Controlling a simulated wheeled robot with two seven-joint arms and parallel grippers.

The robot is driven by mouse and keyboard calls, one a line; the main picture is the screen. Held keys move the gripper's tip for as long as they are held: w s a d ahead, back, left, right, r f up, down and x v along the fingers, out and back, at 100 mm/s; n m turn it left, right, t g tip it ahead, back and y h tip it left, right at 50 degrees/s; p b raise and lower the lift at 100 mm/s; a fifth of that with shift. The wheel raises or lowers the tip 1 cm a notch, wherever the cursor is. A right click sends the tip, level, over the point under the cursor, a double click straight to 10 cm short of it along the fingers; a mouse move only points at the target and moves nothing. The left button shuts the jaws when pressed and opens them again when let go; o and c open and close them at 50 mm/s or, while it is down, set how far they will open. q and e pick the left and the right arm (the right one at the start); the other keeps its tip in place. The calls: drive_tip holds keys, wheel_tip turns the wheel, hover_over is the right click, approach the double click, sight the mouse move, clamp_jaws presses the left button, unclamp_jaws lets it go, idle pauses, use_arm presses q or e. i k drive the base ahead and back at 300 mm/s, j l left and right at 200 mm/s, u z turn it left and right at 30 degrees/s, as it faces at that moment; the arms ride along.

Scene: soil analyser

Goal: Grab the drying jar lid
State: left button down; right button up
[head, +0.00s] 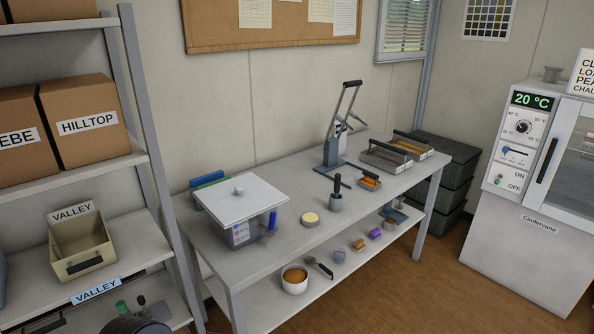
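A box-shaped container (243,232) with grey, see-through-looking walls and a label stands at the left end of the long table. A flat white lid (262,197) with a small round knob (239,190) on top covers it; this looks like the drying jar lid. The lid lies flat on the container. A blue upright piece (271,222) shows at the container's right front corner. What is inside is hard to make out. Neither of my grippers shows in the head view, so nothing is seen touching the lid.
A shelf rack (145,165) stands close on the left. The brown floor in front is clear.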

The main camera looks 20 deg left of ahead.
sight(232, 200)
drive_tip(key=u, duration=1.2)
